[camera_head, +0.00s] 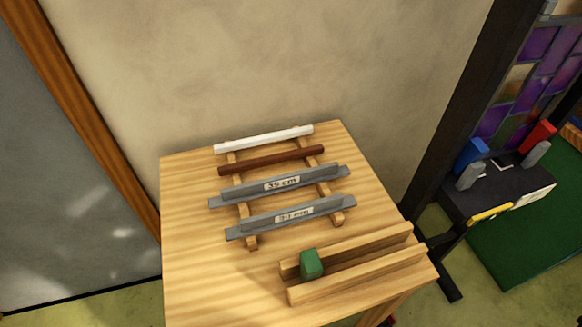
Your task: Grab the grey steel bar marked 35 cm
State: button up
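The grey steel bar marked 35 cm (249,190) lies across two wooden rails on the table. Its white label (282,184) faces up and reads "35 cm". A second grey bar (255,225) lies parallel in front of it, with a label that seems to read "30 mm" or similar. A brown bar (265,161) and a white bar (263,139) lie behind it on the same rails. The bars are apart from each other. My gripper does not show in this view.
The wooden table (190,265) stands against a plain wall. A wooden channel (360,277) with a green block (311,264) lies at its front right. A dark post (455,110) and a dark stand (495,192) with coloured items are at the right. The table's left side is bare.

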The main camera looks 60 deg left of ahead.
aim_at(239, 194)
jog(key=u, duration=2.45)
